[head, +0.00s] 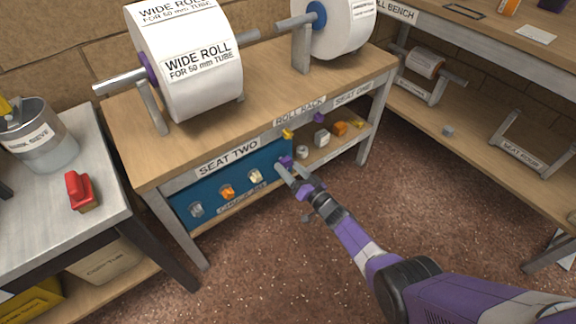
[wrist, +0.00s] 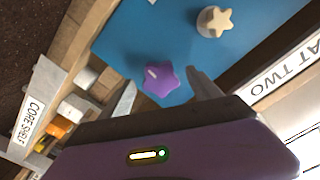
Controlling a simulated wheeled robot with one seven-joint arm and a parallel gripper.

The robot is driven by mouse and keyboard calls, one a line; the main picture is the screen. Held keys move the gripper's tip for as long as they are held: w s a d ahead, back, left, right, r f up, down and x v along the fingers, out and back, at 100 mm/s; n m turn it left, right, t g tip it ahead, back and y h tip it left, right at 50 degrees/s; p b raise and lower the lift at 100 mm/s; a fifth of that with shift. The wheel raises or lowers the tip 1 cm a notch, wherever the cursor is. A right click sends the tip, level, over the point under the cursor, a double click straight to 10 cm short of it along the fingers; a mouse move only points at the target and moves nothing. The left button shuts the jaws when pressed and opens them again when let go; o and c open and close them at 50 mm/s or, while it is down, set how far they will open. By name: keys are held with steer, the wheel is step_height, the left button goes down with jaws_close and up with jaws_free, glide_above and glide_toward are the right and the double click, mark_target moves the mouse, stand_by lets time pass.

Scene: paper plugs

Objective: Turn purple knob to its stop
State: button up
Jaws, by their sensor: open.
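The purple knob (head: 285,161) is at the right end of a row of knobs on the blue panel (head: 240,168) under the bench. In the wrist view the purple knob (wrist: 161,79) is star-shaped with a short white mark on its face. My gripper (head: 289,171) is at the panel by this knob. In the wrist view my gripper (wrist: 166,90) is open, with one finger on each side of the purple knob. A gap shows to the right finger; I cannot tell whether the left finger touches it.
Cream (head: 256,177), orange (head: 227,192) and grey (head: 196,210) knobs sit left of the purple one. The cream star knob (wrist: 214,21) is nearest. A shelf (head: 330,148) with small parts lies right of the panel. The bench top (head: 240,118) overhangs the panel.

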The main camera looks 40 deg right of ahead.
mark_target(287, 166)
steer(key=shift+s+p, duration=0.85)
steer(key=shift+s, duration=0.8)
steer(key=m+p, duration=0.1)
steer(key=m, duration=0.5)
steer(key=shift+r, duration=0.1)
steer(key=m, duration=0.6)
steer(key=shift+w, duration=0.1)
steer(key=shift+w+b, duration=1.1)
steer(key=shift+w, duration=0.85)
